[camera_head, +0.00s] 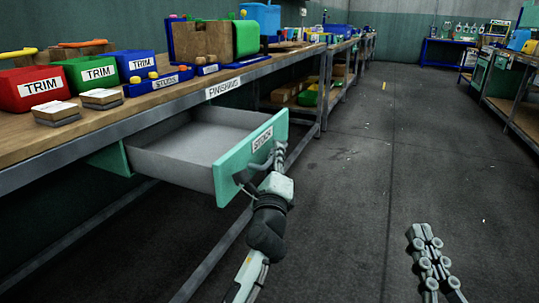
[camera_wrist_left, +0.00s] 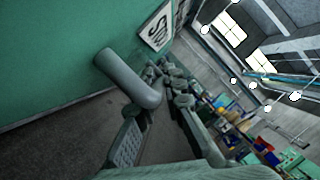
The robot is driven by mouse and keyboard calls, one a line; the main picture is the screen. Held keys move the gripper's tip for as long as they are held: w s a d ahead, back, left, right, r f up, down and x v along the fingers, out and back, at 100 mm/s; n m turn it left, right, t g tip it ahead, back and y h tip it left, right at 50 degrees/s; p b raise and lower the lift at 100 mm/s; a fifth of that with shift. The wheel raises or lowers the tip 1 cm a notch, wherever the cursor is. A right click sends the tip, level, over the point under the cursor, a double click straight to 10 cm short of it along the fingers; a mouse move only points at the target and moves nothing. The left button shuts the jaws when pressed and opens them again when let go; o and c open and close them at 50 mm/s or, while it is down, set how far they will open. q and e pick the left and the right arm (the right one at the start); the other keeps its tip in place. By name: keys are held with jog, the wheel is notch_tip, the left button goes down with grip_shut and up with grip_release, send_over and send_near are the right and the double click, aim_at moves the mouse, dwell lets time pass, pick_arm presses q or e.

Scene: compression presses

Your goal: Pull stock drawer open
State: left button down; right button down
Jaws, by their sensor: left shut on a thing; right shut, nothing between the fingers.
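The stock drawer (camera_head: 190,140) is pulled well out from under the workbench at the left. Its inside is grey and looks empty. Its green front (camera_head: 250,150) bears a white STOCK label (camera_head: 262,139). My left gripper (camera_head: 264,168) is at the front's outer face, shut on the drawer handle. In the left wrist view the grey bar handle (camera_wrist_left: 128,75) curves out from the green front (camera_wrist_left: 70,65), and the fingers of my left gripper (camera_wrist_left: 160,100) close around its end. My right gripper (camera_head: 427,243) is shut and empty over the floor, apart from everything.
The workbench (camera_head: 160,105) holds red and green TRIM bins (camera_head: 40,88), blue trays (camera_head: 158,82) and a wooden box with a green end (camera_head: 215,40). A metal bench leg (camera_head: 323,85) stands beyond the drawer. The aisle floor (camera_head: 370,160) is clear.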

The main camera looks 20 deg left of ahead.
pick_arm(q)
jog(key=c, duration=1.6)
grip_release()
jog(key=v, duration=1.2)
